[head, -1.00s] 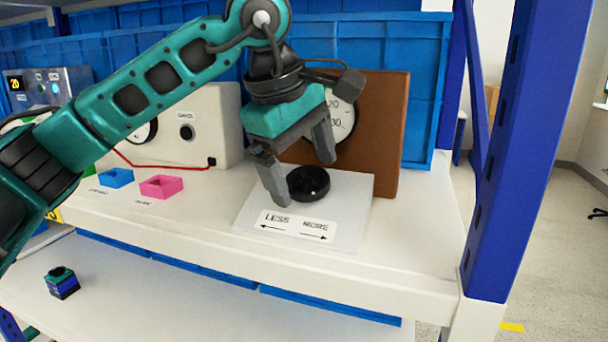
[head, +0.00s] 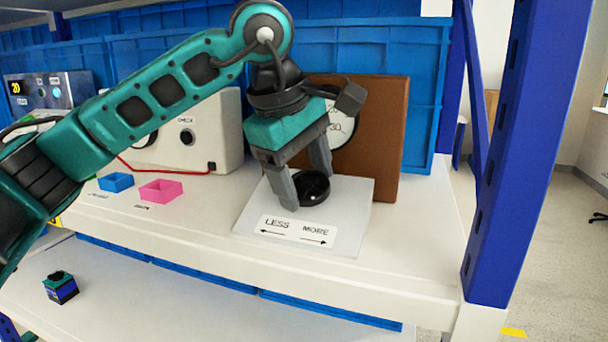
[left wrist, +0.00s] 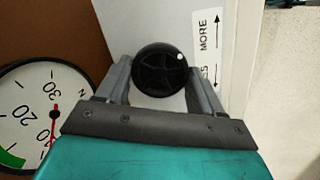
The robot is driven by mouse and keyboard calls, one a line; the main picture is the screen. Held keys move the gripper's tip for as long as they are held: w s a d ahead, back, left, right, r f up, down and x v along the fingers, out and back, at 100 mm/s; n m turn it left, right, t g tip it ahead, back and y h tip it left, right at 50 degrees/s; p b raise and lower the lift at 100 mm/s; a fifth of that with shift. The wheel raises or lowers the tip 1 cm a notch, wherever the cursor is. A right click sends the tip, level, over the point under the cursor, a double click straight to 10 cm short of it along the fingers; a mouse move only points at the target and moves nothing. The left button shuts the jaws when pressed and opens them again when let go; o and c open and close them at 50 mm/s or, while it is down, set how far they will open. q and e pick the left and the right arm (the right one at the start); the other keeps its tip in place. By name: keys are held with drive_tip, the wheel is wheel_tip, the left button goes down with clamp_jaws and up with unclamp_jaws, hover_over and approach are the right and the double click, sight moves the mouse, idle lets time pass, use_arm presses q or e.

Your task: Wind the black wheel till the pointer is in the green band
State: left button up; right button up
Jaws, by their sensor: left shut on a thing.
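The black wheel (head: 313,190) lies on a white plate (head: 349,215) marked LESS and MORE. My left gripper (head: 305,187) is down at the wheel, shut on it with one finger on each side. In the left wrist view, the wheel (left wrist: 161,72) with a small white dot sits between the two fingers (left wrist: 161,88). The dial (head: 342,128) on a brown panel is partly hidden by my gripper in the head view. In the left wrist view, the dial (left wrist: 28,105) shows a red pointer (left wrist: 53,95) and part of a green band (left wrist: 12,157), apart from each other.
A brown panel (head: 385,150) stands behind the plate. Left of it are a white box (head: 222,140) with a red cable, a pink tray (head: 160,190) and a blue tray (head: 116,182). A blue post (head: 520,150) rises at the right. The shelf's right front is clear.

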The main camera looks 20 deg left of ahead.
use_arm(q)
drive_tip(key=shift+n, duration=0.3)
drive_tip(key=n+b, duration=0.1)
drive_tip(key=n, duration=0.2)
drive_tip(key=shift+f+n+t+b, duration=0.1)
drive_tip(key=shift+n+t+b, duration=0.2)
drive_tip(key=shift+t, duration=0.1)
drive_tip(key=n+b, duration=0.1)
drive_tip(key=n, duration=0.4)
drive_tip(key=shift+s+t+b, duration=0.1)
drive_tip(key=shift+t+b, duration=0.3)
drive_tip(key=n+b, duration=0.1)
drive_tip(key=n, duration=0.5)
drive_tip(key=shift+b, duration=0.4)
drive_tip(key=shift+d+n+t+y+b, duration=0.1)
drive_tip(key=shift+n+t+y+b, duration=0.4)
drive_tip(key=shift+n, duration=1.5)
drive_tip(key=o, duration=1)
drive_tip(key=shift+o, duration=0.2)
